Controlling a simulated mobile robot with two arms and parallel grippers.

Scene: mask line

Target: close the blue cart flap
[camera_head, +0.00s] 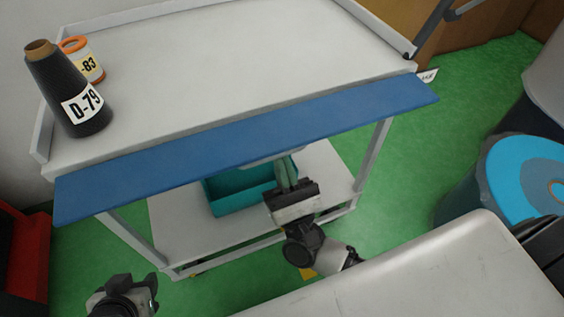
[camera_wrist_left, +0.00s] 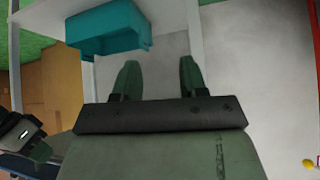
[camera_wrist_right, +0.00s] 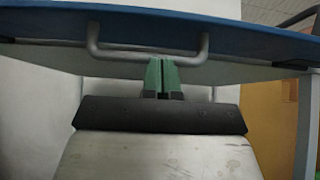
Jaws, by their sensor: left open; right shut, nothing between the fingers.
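The blue cart flap (camera_head: 250,142) is a long panel along the front edge of the white cart top (camera_head: 230,62), sticking outward. My left gripper (camera_wrist_left: 160,75) is open and empty, low at the head view's bottom left.
A teal crate (camera_head: 238,200) sits on the lower shelf (camera_head: 180,225). A blue-topped drum (camera_head: 525,172) stands at right. Green floor lies around the cart.

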